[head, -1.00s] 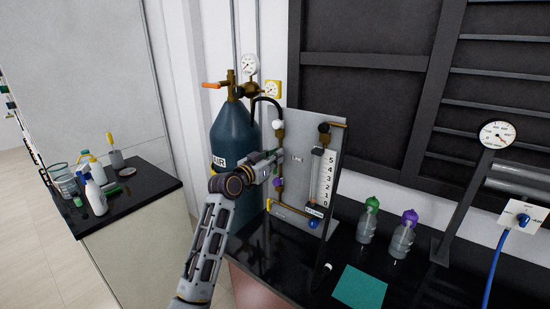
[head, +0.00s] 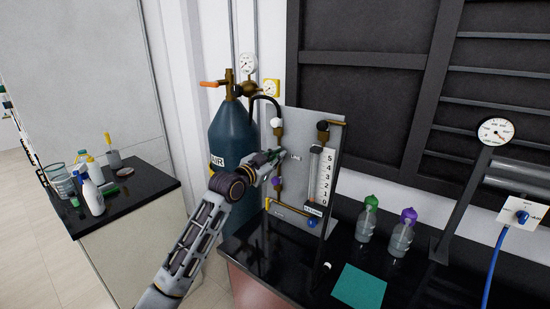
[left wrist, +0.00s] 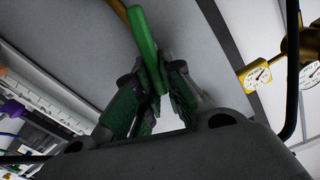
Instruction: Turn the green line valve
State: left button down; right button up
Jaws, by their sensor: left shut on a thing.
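The green line valve's handle (left wrist: 146,48) is a long green lever in the left wrist view, joined at its top to a brass pipe (left wrist: 118,8). My left gripper (left wrist: 152,92) is shut on the lower end of this lever, with a finger on each side. In the head view, my left gripper (head: 272,161) is at the left part of the grey panel (head: 308,135), between the white-knobbed valve (head: 276,122) and the purple-knobbed valve (head: 277,181). It mostly hides the green lever there. My right gripper is not in view.
A dark blue AIR cylinder (head: 231,132) stands close behind my left arm. A flowmeter (head: 320,178) is on the panel. Two bottles, green-capped (head: 367,220) and purple-capped (head: 402,234), and a teal mat (head: 359,287) are on the black bench. A side table (head: 150,190) holds labware.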

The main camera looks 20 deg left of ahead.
aim_at(286, 162)
pick_arm(q)
jog(key=shift+m, duration=0.4)
jog(key=shift+d+f+m, duration=0.1)
jog(key=shift+d+m, duration=0.1)
jog(key=shift+m, duration=0.4)
jog(key=m, duration=0.1)
jog(key=m+p, duration=0.1)
jog(key=m, duration=0.1)
jog(key=f+m+p, duration=0.1)
jog(key=m, duration=0.1)
jog(key=shift+s+d, duration=0.2)
jog(key=shift+d, duration=0.2)
jog(key=shift+d+f+m+p, duration=0.15)
jog(key=shift+m+p, duration=0.4)
jog(key=shift+m, duration=0.55)
jog(key=m, duration=0.1)
jog(key=f+m+p, duration=0.1)
jog(key=m, duration=0.1)
jog(key=shift+s+d, duration=0.1)
jog(key=shift+f+m+p, duration=0.15)
jog(key=shift+m+p, duration=0.2)
jog(key=shift+m, duration=0.25)
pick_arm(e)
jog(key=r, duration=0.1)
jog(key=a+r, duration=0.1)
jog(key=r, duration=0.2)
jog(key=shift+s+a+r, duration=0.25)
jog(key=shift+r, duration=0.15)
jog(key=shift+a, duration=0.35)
